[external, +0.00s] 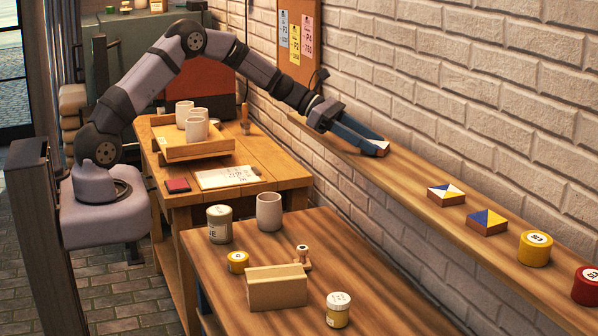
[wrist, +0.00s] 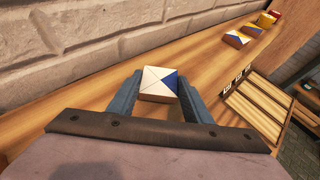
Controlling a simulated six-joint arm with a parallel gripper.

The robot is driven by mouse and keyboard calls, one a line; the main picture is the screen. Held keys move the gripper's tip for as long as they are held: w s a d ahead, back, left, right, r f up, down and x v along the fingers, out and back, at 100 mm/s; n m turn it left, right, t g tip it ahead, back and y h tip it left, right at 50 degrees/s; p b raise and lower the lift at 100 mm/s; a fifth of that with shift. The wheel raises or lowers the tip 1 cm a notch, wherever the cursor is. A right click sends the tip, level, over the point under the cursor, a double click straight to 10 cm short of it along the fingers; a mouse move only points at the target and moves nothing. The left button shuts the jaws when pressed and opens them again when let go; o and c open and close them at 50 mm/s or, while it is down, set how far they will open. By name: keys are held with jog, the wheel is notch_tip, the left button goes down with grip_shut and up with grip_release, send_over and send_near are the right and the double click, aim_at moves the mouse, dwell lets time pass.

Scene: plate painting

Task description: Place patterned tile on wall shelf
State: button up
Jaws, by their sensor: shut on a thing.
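My gripper (external: 381,145) is shut on a patterned tile (wrist: 156,84), with one finger on each side of it. The tile's top is white with a blue triangle and thin diagonal lines; only a small part shows in the external view. The tile is at the far part of the wall shelf (external: 408,190), low over or on its surface; I cannot tell whether it touches. Two more patterned tiles lie flat on the shelf: a white, yellow and blue one (external: 446,194) and a blue and yellow one (external: 487,222).
A yellow tin (external: 535,248) and a red tin (external: 586,286) stand farther along the shelf. The brick wall (external: 450,90) runs right behind it. A slatted wooden rack (wrist: 255,110) is below. Shelf between the held tile and the others is clear.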

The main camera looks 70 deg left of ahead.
jog(key=o, duration=1.1)
jog(key=shift+f, duration=0.1)
jog(key=shift+r, duration=0.3)
jog(key=shift+s+a, duration=0.15)
jog(key=shift+a, duration=0.1)
jog(key=b+v, duration=0.5)
jog(key=v, duration=0.6)
jog(key=shift+s+a, duration=0.1)
jog(key=shift+s, duration=0.15)
